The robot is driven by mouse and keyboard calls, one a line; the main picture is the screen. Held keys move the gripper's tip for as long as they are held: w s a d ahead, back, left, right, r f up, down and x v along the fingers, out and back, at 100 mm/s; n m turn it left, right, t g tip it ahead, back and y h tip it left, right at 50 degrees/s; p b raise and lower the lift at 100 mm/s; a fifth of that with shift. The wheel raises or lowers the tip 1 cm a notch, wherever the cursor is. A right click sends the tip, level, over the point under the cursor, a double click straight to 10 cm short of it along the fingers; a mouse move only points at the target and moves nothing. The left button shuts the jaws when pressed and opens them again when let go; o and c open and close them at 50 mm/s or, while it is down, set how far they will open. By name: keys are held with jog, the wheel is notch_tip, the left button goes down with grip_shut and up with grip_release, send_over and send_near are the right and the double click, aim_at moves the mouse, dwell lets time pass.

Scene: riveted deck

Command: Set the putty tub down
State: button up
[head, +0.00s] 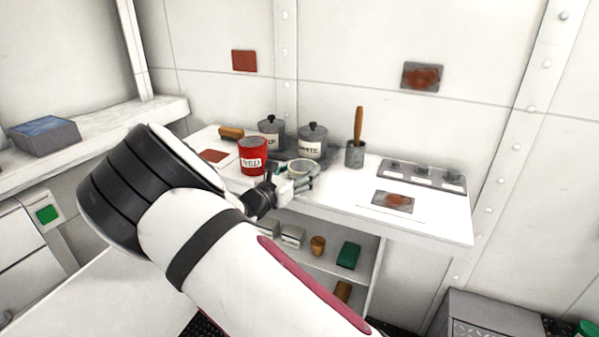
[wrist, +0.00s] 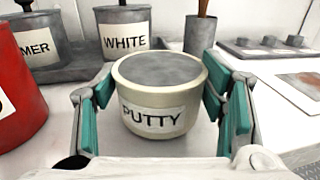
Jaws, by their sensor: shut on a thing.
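The putty tub (wrist: 160,110) is a cream, round tub with a grey top and a label reading PUTTY. It stands upright between the teal-padded fingers of my gripper (wrist: 160,92), which is shut on it. In the head view the tub (head: 303,167) shows small behind my gripper (head: 290,183), over the front part of the white worktop (head: 345,211). I cannot tell whether its base touches the worktop.
A red can (head: 252,157) stands just left of the tub. Lidded grey pots, one the WHITE pot (head: 312,143), stand behind it. A grey holder (head: 355,154) with a wooden-handled tool is to the right. A stained plate (head: 396,201) lies farther right. Shelves are below.

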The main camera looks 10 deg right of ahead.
jog(key=shift+f, duration=0.1)
jog(key=o, duration=1.4)
